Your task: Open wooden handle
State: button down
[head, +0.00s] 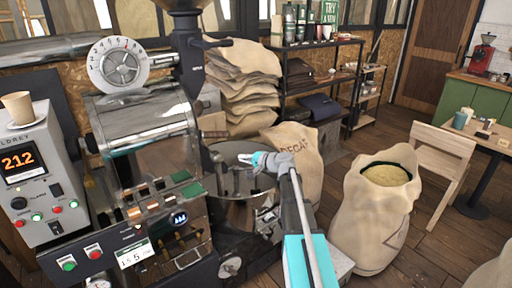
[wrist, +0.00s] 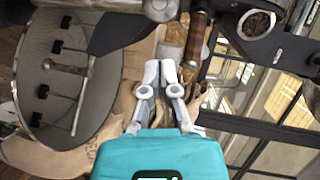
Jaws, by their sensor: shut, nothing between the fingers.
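My gripper (wrist: 160,72) is shut and empty. In the head view my gripper (head: 247,159) hangs above the round cooling tray (head: 219,158) of the roaster. A brown wooden handle (wrist: 196,40) shows in the wrist view, just ahead and to the right of my fingertips. It hangs from a dark machine part, and the fingers look apart from it. I cannot make out this same handle clearly in the head view. The roaster drum (head: 135,112) stands left of my gripper, with a white dial (head: 118,64) above it.
The cooling tray (wrist: 38,95) with its stirring arms fills the wrist view's left side. Stacked sacks (head: 238,85) stand behind the roaster. An open bean sack (head: 372,225) stands right of my arm. A control box (head: 35,175) with a cup stands at far left.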

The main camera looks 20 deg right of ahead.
jog(key=s+a+f+n+g, duration=0.45)
jog(key=s+a+f, duration=0.2)
jog(key=a, duration=0.35)
jog(key=s+a+f+n+g+h, duration=0.2)
jog(key=s+a+f+g+h, duration=0.1)
jog(key=s, duration=0.8)
jog(key=s+a+f+n+g+h, duration=0.3)
jog(key=s+f+g+h, duration=0.2)
jog(key=s, duration=0.6)
jog(key=shift+s+a+f+h, duration=0.15)
jog(key=shift+a+f+h, duration=0.05)
jog(key=shift+h, duration=0.2)
jog(key=shift+g, duration=0.25)
